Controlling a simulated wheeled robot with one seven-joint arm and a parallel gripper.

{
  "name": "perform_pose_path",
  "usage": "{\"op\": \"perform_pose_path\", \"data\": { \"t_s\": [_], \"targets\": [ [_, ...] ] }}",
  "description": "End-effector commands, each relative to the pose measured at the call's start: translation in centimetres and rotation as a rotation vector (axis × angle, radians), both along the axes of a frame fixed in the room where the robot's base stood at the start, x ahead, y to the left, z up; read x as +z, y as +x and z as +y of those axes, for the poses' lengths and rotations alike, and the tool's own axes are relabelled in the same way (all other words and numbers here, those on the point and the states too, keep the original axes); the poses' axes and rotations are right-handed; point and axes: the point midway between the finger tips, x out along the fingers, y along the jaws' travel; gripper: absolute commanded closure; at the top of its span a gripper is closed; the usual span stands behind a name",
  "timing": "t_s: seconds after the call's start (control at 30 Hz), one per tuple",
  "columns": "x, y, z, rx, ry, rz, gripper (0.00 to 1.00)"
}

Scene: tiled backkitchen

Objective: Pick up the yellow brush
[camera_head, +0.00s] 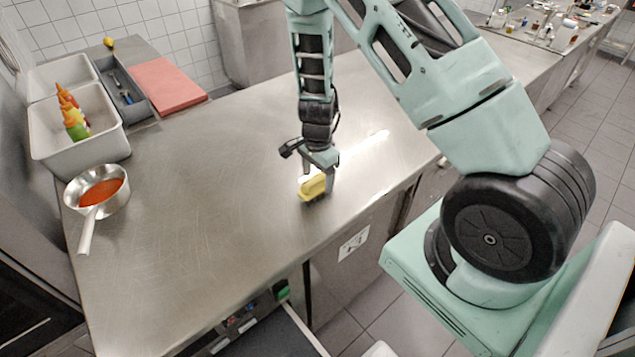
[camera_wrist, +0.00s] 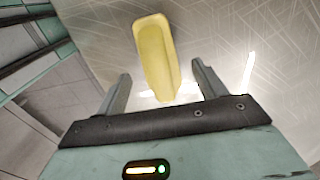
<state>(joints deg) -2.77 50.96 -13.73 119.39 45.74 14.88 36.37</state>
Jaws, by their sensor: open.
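The yellow brush (camera_head: 312,187) lies on the steel counter near its front edge, with dark bristles showing on its lower side. My gripper (camera_head: 318,178) points down right at the brush. In the wrist view the yellow brush (camera_wrist: 156,58) runs lengthwise between the two fingers of my open gripper (camera_wrist: 160,82). There is a gap between the brush and each finger in that view. Part of the brush is hidden behind a finger in the head view.
The steel counter (camera_head: 200,200) is bare around the brush. At the left stand a pan with red sauce (camera_head: 103,192), a white tub (camera_head: 105,145) with several bottles, a grey tray (camera_head: 124,92) and a reddish board (camera_head: 165,86). The counter's front edge is close to the brush.

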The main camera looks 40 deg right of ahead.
Motion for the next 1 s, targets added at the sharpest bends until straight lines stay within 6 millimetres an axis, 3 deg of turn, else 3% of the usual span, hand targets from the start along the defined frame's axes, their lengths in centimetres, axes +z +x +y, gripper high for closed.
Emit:
{"op": "perform_pose_path", "data": {
  "t_s": [0.13,0.37,0.57,0.87,1.0],
  "targets": [
    [-1.2,0.0,0.0,0.001,0.000,0.001,0.30],
    [-1.4,0.0,0.0,0.001,-0.001,-0.001,0.30],
    [-1.4,0.0,0.0,0.001,0.000,-0.001,0.80],
    [-1.2,0.0,0.0,0.002,-0.001,-0.002,0.81],
    [0.0,0.2,0.1,0.003,-0.002,-0.005,0.81]
  ]
}}
